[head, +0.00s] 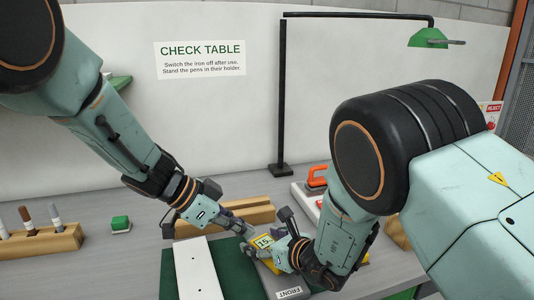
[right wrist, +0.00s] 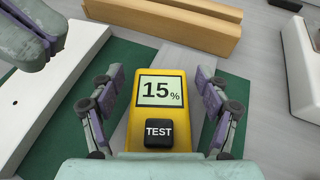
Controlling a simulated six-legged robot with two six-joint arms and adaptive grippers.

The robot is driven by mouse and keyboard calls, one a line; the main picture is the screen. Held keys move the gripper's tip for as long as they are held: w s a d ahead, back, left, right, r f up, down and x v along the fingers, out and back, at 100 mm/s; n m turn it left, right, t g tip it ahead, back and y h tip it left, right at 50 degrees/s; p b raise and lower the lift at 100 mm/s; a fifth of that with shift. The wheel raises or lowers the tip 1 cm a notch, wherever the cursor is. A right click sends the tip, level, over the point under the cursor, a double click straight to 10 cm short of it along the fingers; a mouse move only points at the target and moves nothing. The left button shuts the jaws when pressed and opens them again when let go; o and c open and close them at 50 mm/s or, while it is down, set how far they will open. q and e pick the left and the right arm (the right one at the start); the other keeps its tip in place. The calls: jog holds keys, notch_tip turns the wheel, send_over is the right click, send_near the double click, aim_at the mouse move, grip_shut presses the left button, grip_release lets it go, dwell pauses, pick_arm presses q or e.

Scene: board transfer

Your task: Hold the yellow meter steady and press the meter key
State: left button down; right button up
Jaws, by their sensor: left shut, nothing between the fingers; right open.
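The yellow meter (head: 262,241) lies near the front middle of the table; its display reads 15% in the right wrist view (right wrist: 161,91). The black meter key (right wrist: 159,133), marked TEST, is on its near end. My right gripper (right wrist: 159,82) is open, with one finger on each side of the meter. A gap shows beside the meter near the fingertips; I cannot tell whether either finger touches it. My left gripper (head: 245,232) is shut and empty, just left of the meter; part of it shows at the upper left of the right wrist view (right wrist: 38,35).
A white board (head: 196,270) lies on the green mat (head: 234,262) left of the meter. A wooden block (head: 247,214) lies behind. An orange-handled item (head: 317,176) and lamp post (head: 281,100) stand farther back.

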dwell(0.3)
jog(key=v, duration=1.2)
